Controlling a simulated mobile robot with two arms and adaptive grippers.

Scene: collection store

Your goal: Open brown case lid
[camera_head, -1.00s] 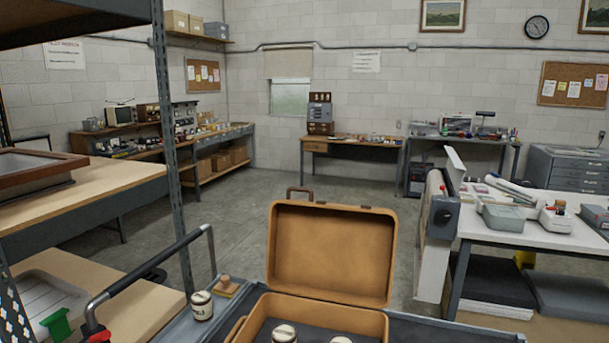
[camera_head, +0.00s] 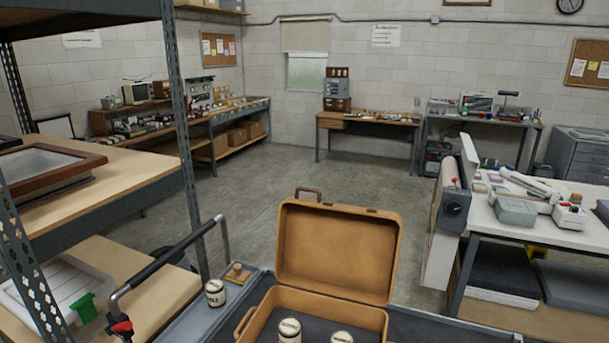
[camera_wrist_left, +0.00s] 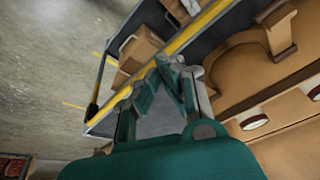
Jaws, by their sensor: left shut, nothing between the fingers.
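The brown case (camera_head: 262,325) stands on a dark grey cart top at the bottom centre of the head view. Its lid (camera_head: 338,250) stands open, roughly upright, at the far side, with the lining facing me. Two pale, dark-marked round-topped items, a left one (camera_head: 289,330) and a right one (camera_head: 341,337), sit in the dark interior. The case also shows at the right of the left wrist view (camera_wrist_left: 240,75). My left gripper (camera_wrist_left: 168,75), with teal fingers, is shut and empty beside the case in that view. Neither gripper shows in the head view.
The cart's black handle (camera_head: 165,264) rises at left, near a metal shelf post (camera_head: 186,150). A white worktable (camera_head: 540,231) stands at right. Open floor lies behind the case.

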